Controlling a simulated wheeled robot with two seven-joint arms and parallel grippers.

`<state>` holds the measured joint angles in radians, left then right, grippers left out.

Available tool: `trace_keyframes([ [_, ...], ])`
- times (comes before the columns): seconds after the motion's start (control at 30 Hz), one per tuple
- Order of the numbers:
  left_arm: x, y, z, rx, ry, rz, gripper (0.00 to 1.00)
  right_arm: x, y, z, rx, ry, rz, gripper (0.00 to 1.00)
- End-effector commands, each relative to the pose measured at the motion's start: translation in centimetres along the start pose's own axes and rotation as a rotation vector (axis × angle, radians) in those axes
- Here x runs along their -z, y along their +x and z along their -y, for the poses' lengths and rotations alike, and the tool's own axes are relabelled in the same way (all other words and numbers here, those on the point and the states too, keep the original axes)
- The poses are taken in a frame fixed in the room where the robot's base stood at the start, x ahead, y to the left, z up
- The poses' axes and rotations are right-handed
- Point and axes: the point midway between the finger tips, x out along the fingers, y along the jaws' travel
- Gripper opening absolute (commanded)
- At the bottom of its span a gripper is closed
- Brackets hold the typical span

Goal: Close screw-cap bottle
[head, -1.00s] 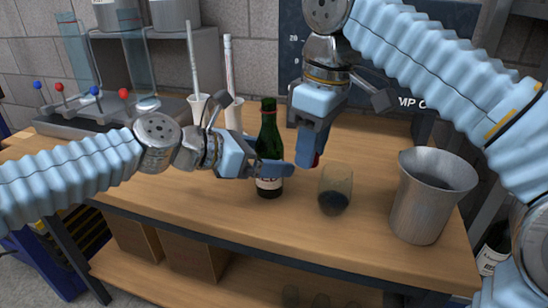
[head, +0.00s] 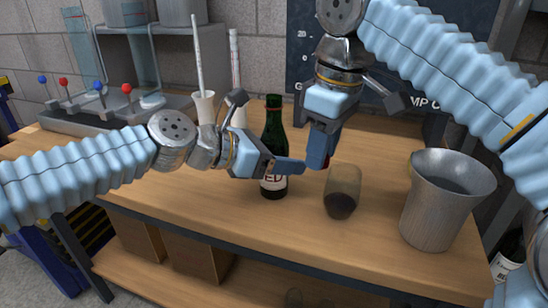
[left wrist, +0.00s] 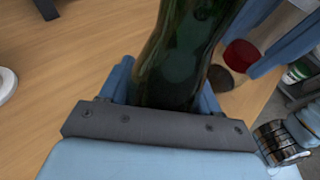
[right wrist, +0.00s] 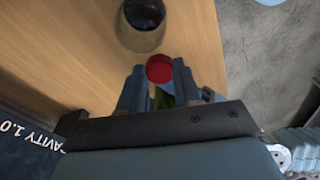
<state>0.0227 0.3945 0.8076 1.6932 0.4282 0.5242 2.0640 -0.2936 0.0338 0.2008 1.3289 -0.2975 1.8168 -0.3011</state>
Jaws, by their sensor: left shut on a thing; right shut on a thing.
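A dark green bottle (head: 274,120) with a white label stands upright on the wooden bench. My left gripper (head: 272,166) is shut around its body; the bottle also fills the middle of the left wrist view (left wrist: 180,60). The bottle's top is bare in the head view. My right gripper (head: 320,150) points down just right of the bottle, apart from it. It is shut on a red cap (right wrist: 160,68), which shows at its fingertips in the right wrist view and also in the left wrist view (left wrist: 242,55). Some green shows between the right fingers.
A glass with dark liquid (head: 342,192) stands close, right of the bottle and below the right gripper. A metal jug (head: 445,205) is at the bench's right end. White cylinders (head: 204,106) stand behind my left gripper. The bench front is clear.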

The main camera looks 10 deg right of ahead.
Motion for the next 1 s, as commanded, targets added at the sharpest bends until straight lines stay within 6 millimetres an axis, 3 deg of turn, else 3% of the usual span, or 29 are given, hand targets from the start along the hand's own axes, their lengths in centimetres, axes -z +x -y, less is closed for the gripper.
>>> trace_keyframes([
  [0.03, -0.1, 0.0, 0.0, -0.001, 0.0, 0.001, 0.17, 0.0, 0.0, 0.0, 0.0, 0.0, 0.0, 0.05],
  [0.07, -0.1, 0.0, 0.0, -0.001, 0.0, 0.001, 0.11, 0.0, 0.0, 0.0, 0.0, 0.0, 0.0, 0.05],
  [0.47, -0.6, -0.2, 0.0, -0.002, 0.001, 0.001, 0.1, 0.0, -0.2, 0.0, 0.0, 0.0, 0.0, 0.05],
  [1.0, -5.2, -2.1, 0.0, -0.002, 0.003, 0.002, 0.1, 0.2, -1.5, 0.0, 0.0, 0.0, 0.0, 0.05],
])
